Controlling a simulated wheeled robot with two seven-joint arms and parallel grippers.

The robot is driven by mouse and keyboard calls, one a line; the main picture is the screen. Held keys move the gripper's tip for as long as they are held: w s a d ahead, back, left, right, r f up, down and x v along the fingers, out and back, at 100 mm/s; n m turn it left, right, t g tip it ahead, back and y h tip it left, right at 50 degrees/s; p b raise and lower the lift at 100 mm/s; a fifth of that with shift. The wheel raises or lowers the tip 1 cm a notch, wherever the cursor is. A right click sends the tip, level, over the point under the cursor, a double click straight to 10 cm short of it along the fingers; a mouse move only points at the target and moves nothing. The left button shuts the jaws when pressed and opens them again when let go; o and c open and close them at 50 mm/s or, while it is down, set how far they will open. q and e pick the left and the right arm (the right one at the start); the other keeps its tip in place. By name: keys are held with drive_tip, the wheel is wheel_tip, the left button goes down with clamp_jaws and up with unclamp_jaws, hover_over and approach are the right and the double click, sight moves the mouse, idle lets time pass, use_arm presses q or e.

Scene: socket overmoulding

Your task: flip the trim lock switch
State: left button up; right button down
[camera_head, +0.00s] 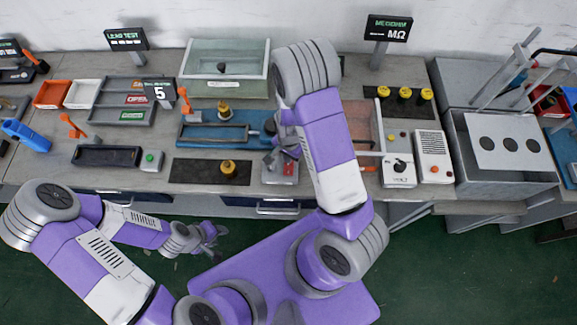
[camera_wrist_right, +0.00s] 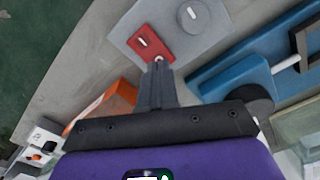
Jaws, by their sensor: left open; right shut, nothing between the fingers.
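The trim lock switch appears to be the red plate (camera_wrist_right: 150,44) with a small white mark, on a light grey panel beside a round knob (camera_wrist_right: 193,16). In the head view the grey panel (camera_head: 280,179) and its red part (camera_head: 290,168) lie near the bench's front edge, partly hidden by my right arm. My right gripper (camera_wrist_right: 158,64) is shut and empty, its tips at the near edge of the red plate. I cannot tell whether they touch it. It also shows in the head view (camera_head: 272,157). My left gripper (camera_head: 214,240) is open and empty, in front of the bench, over the floor.
A blue fixture (camera_head: 205,134) stands behind the panel. A dark mat (camera_head: 195,172) with a yellow-topped part (camera_head: 228,167) lies to the left. A red-orange framed clear box (camera_head: 367,130) and a white device (camera_head: 399,170) are right of my right arm.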

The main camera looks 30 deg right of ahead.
drive_tip(key=shift+f+b, duration=0.8)
drive_tip(key=shift+f, duration=0.2)
idle(0.9)
drive_tip(key=shift+r, duration=0.2)
wheel_tip(320, 180, up, 7)
drive_tip(key=p, duration=0.6)
drive_tip(key=shift+f, duration=0.15)
idle(0.4)
